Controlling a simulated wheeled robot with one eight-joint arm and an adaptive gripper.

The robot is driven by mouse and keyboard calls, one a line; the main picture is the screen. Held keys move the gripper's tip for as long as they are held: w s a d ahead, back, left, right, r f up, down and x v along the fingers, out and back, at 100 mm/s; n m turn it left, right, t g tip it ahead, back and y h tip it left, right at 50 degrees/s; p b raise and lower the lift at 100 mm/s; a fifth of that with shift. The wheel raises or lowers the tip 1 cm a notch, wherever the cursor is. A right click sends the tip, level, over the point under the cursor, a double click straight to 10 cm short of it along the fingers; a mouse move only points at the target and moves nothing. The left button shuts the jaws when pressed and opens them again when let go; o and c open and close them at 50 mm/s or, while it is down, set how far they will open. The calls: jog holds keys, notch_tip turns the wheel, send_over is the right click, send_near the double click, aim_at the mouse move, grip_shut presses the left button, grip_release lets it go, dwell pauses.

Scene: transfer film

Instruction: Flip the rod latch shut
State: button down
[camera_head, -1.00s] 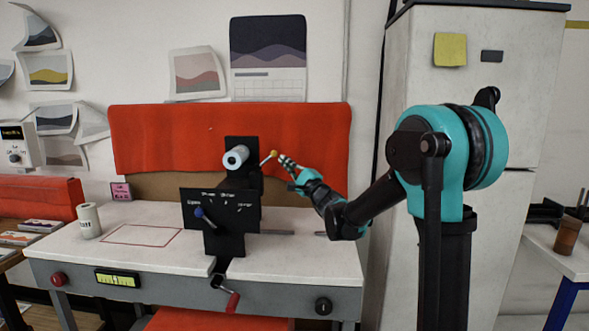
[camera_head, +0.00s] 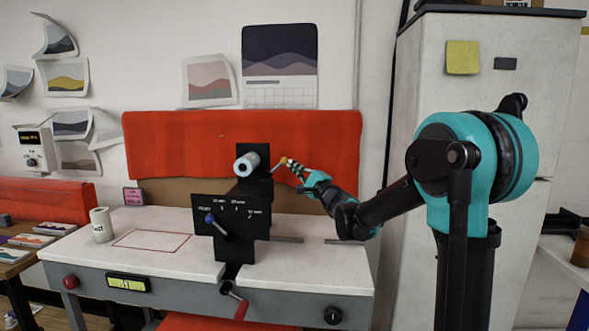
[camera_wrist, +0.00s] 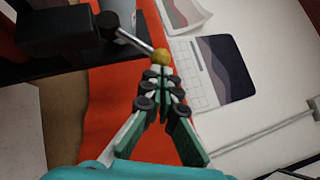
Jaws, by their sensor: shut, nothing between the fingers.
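The rod latch (camera_head: 278,164) is a thin metal rod with a yellow ball knob on its end. It sticks out up and to the right from the black machine (camera_head: 238,220). In the wrist view the rod (camera_wrist: 133,40) runs from a dark pivot to the yellow knob (camera_wrist: 161,55). My gripper (camera_head: 288,165) is shut and empty. Its fingertips (camera_wrist: 161,72) are right at the knob; I cannot tell whether they touch it. A light blue roll (camera_head: 247,163) sits on the machine beside the latch.
A white canister (camera_head: 101,224) stands at left. An orange-red panel (camera_head: 180,140) is behind, and a fridge (camera_head: 470,75) at right.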

jog(key=shift+r, duration=0.1)
jog(key=a+r+n+g+h, duration=0.5)
jog(key=a+r+n+h, duration=0.1)
jog(key=a+n, duration=0.15)
jog(key=a+n+h, duration=0.1)
jog(key=a+h, duration=0.1)
jog(key=a+f+n+g+h, duration=0.1)
jog(key=a+h, duration=0.2)
jog(key=a+f+n+h, duration=0.1)
jog(key=a+n+h, duration=0.1)
jog(key=a, duration=0.1)
jog(key=shift+w+a+g, duration=0.25)
jog(key=shift+g, duration=0.15)
jog(key=shift+a+f, duration=0.4)
jog(key=shift+f, duration=0.05)
dwell(0.3)
dwell(0.5)
